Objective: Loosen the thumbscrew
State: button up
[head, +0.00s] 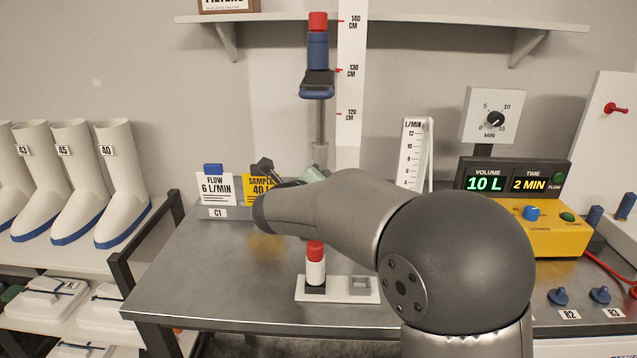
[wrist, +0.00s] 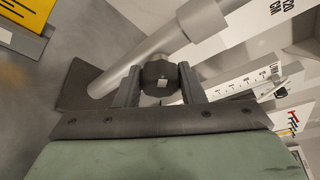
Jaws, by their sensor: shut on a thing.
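The thumbscrew (wrist: 160,74) is a dark, faceted knob with a small pale mark, beside a grey pole (wrist: 150,60) in the wrist view. My gripper (wrist: 158,78) has one finger on each side of the knob and is shut on it. In the head view the pole (head: 320,125) rises in front of a height scale (head: 351,90). A blue and black holder with a red top (head: 318,52) sits high on the pole, near the 130 cm mark. My arm hides the thumbscrew and most of the gripper in the head view.
A white stand with a red-topped piece (head: 316,253) is on the grey bench (head: 215,285) below my arm. Flow and sample cards (head: 217,189) stand at the left. A yellow pump unit (head: 545,241) is at the right. The front left of the bench is clear.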

jog(key=n, duration=0.1)
jog(key=n+t+h+b, duration=0.1)
jog(key=n, duration=0.1)
jog(key=n+t+b, duration=0.1)
jog(key=n, duration=0.1)
jog(key=shift+f+h, duration=0.3)
jog(key=shift+h, duration=0.1)
jog(key=n+b, duration=0.1)
jog(key=n, duration=0.1)
jog(key=n+t+b, duration=0.1)
jog(key=n+b, duration=0.1)
jog(key=n, duration=0.1)
jog(key=shift+t, duration=0.3)
jog(key=shift+r+n, duration=0.1)
jog(key=shift+n, duration=0.3)
jog(key=o, duration=1)
jog(key=shift+s, duration=0.1)
jog(key=v, duration=0.5)
jog(key=b+v, duration=0.1)
jog(key=v, duration=1.1)
jog(key=shift+a+f+b, duration=0.1)
jog(key=shift+f+b, duration=0.2)
jog(key=shift+b, duration=0.05)
